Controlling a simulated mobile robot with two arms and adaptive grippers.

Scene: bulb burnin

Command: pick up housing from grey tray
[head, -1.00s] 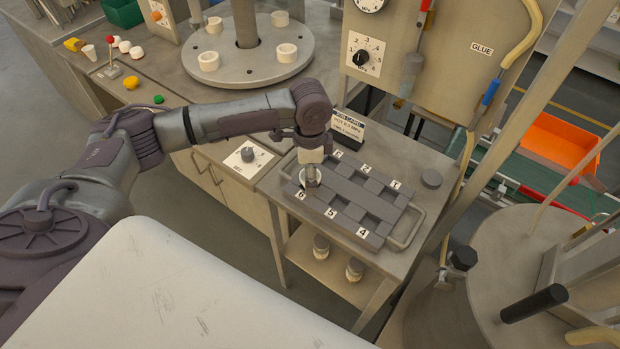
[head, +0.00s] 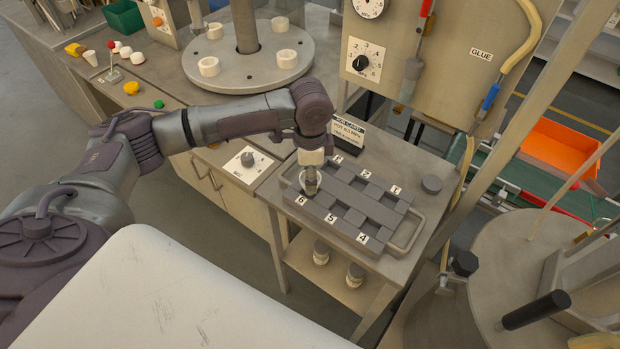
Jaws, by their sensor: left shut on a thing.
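The grey tray (head: 353,207) lies on the small metal table, with numbered compartments labelled 1 to 6. My left gripper (head: 310,186) points down at the tray's left end, by the compartment labelled 6. It is shut on a small whitish housing (head: 303,182), partly hidden by the fingers. I cannot tell whether the housing is still touching the tray. The other compartments look empty. My right gripper is out of view.
A job card (head: 347,136) stands behind the tray. Two jars (head: 355,274) stand on the shelf below. A turntable with white cups (head: 247,72) is at the back left. A glue panel (head: 440,60) rises behind.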

